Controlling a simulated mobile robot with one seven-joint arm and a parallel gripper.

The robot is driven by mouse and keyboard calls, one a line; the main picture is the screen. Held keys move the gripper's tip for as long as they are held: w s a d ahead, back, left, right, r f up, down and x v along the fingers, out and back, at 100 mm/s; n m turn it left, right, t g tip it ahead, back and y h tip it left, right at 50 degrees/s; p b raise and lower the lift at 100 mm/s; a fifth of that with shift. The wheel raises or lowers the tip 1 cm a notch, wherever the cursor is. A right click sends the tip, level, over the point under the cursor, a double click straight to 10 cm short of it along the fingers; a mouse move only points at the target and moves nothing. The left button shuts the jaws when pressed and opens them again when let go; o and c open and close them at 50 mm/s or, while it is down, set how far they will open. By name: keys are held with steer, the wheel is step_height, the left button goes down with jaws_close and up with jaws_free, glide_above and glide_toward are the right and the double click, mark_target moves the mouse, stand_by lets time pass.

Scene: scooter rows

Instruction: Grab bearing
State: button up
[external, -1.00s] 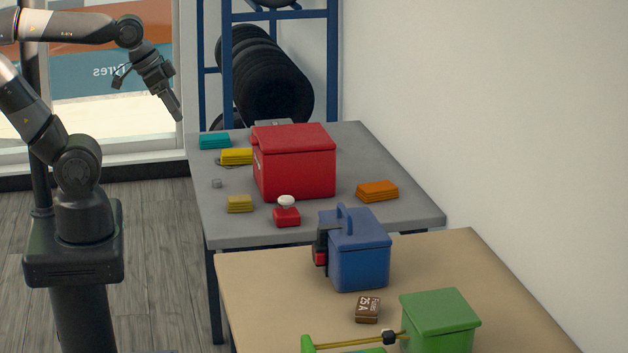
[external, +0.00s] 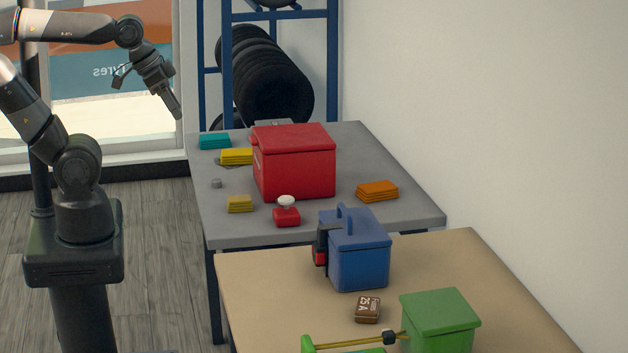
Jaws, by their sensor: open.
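My gripper (external: 172,105) hangs in the air to the upper left of the grey table, pointing down and to the right. It is open and nothing shows in it. In the picture it is clearly apart from the grey piece.
A red box (external: 295,165) stands on the grey table, with teal (external: 214,141), yellow (external: 239,204) and orange (external: 377,191) stacks and a white-topped red item (external: 286,215) around it. A nearer tan table (external: 265,290) bears blue (external: 360,255) and green (external: 440,325) boxes.

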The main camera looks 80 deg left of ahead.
steer(key=m+g, duration=0.4)
steer(key=g, duration=0.2)
glide_above(217, 180)
step_height(217, 180, down, 18)
steer(key=f, duration=0.5)
steer(key=shift+s+d+f, duration=0.15)
steer(key=shift+s+d, duration=0.15)
steer(key=shift+s, duration=0.05)
steer(key=shift+w+a+f, duration=0.1)
steer(key=shift+w+f, duration=0.05)
steer(key=shift+f, duration=1.25)
steer(key=shift+w+a+f, duration=0.1)
steer(key=shift+w+f, duration=0.05)
steer(key=shift+f, duration=1.2)
steer(key=shift+c, duration=0.2)
steer(key=c, duration=1)
